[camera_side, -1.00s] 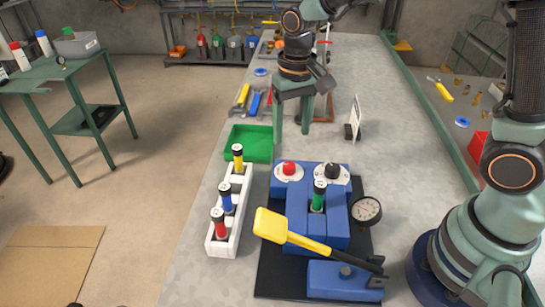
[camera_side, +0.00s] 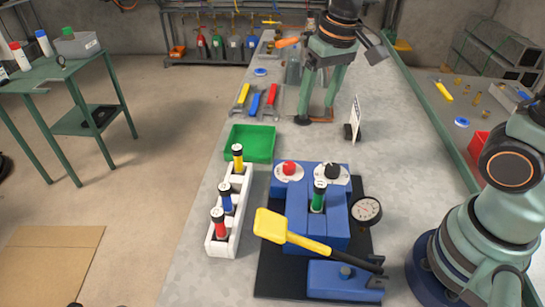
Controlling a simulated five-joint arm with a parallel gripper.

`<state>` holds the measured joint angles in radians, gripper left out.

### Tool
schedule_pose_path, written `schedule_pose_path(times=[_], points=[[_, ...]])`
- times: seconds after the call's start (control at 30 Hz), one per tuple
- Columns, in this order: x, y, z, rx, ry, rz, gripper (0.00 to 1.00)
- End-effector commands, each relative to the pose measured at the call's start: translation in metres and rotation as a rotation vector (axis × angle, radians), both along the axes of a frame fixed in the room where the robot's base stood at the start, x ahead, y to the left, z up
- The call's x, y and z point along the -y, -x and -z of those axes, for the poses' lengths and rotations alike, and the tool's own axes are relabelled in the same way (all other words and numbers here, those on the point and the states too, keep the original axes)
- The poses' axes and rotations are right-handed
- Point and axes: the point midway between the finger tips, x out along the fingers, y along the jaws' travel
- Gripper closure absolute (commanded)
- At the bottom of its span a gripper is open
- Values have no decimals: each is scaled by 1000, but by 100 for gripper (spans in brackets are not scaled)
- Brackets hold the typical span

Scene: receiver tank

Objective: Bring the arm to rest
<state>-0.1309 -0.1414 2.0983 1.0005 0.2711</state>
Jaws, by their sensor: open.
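My gripper (camera_side: 317,108) hangs fingers down over the far part of the bench, beyond the blue fixture. Its two green fingers are apart, and I see nothing held between them. The blue fixture (camera_side: 296,215) stands on a black base plate with a green-banded cylinder (camera_side: 319,196) upright in it. A yellow-handled lever (camera_side: 285,232) lies across its front. A round gauge (camera_side: 366,210) sits at its right side. A white rack (camera_side: 220,243) to the left holds a yellow-banded (camera_side: 238,157), a blue-banded (camera_side: 225,197) and a red-banded cylinder (camera_side: 219,225).
A green tray (camera_side: 262,131) lies behind the rack. Yellow, blue and red-handled tools (camera_side: 255,103) lie left of my gripper. A white card on a stand (camera_side: 355,119) stands right of it. The bench between the card and the green rail (camera_side: 420,85) is mostly clear.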

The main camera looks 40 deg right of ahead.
Motion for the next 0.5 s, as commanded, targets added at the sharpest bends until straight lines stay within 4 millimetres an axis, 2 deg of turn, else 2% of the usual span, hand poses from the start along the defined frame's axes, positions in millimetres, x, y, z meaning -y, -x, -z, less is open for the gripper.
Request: schedule_pose_path(times=[0.03, 0.2, 0.5], points=[[7, 9, -9, 41, 1, -10, 31], [26, 35, -24, 156, 18, -60, 31], [44, 64, -30, 294, 62, -119, 31]])
